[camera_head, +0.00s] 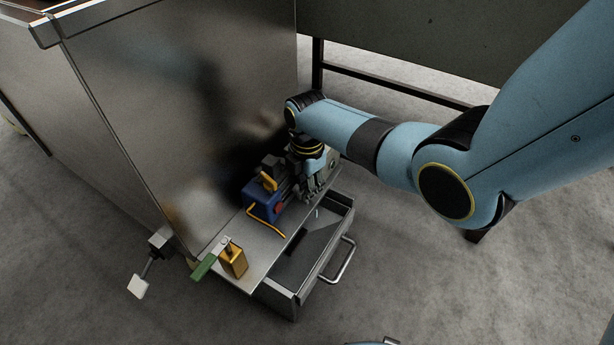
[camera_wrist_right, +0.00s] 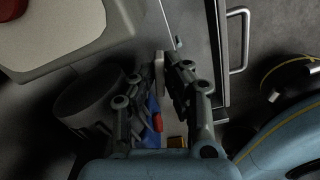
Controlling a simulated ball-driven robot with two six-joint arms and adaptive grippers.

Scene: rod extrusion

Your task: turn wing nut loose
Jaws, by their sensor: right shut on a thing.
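My right gripper (camera_head: 312,182) reaches down to the small machine on the metal shelf, at its end farther from the blue housing. In the wrist view the two fingers of my right gripper (camera_wrist_right: 158,68) are close together, shut on a narrow pale piece (camera_wrist_right: 159,72) that appears to be the wing nut. Its shape is mostly hidden by the fingers. In the head view the fingers and machine cover it. The machine's blue housing (camera_head: 260,198) has a yellow handle on top and a red part. My left gripper is not in view.
A tall metal cabinet (camera_head: 180,110) stands close behind the machine. An open drawer (camera_head: 304,262) with a bar handle (camera_head: 342,262) sits below the shelf. A bent orange rod (camera_head: 268,222) and a yellow block (camera_head: 235,262) are on the shelf. Bare floor lies right of the drawer.

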